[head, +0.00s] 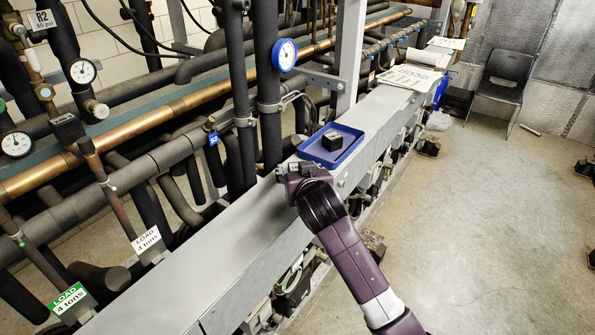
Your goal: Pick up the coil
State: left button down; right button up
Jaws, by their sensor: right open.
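The coil appears to be the small black block (332,141) in the head view. It sits inside a shallow blue tray (350,153) on the grey ledge. My right gripper (294,169) is over the ledge, at the near left corner of the tray. It is open, apart from the black block, and nothing shows between its fingers. Whether the gripper touches the ledge or the tray rim I cannot tell. My left gripper is not in view.
The long grey ledge (232,226) is bare to the near left of the tray. Dark vertical pipes (268,95) and a blue gauge (284,54) stand behind it. Papers (408,77) lie farther along. A dark chair (503,77) stands on the open floor at right.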

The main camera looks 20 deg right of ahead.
jog(key=c, duration=1.4)
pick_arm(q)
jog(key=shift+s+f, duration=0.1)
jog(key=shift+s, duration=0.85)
pick_arm(e)
jog(key=shift+o, duration=0.2)
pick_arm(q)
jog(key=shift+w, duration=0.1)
pick_arm(e)
jog(key=shift+r, duration=0.1)
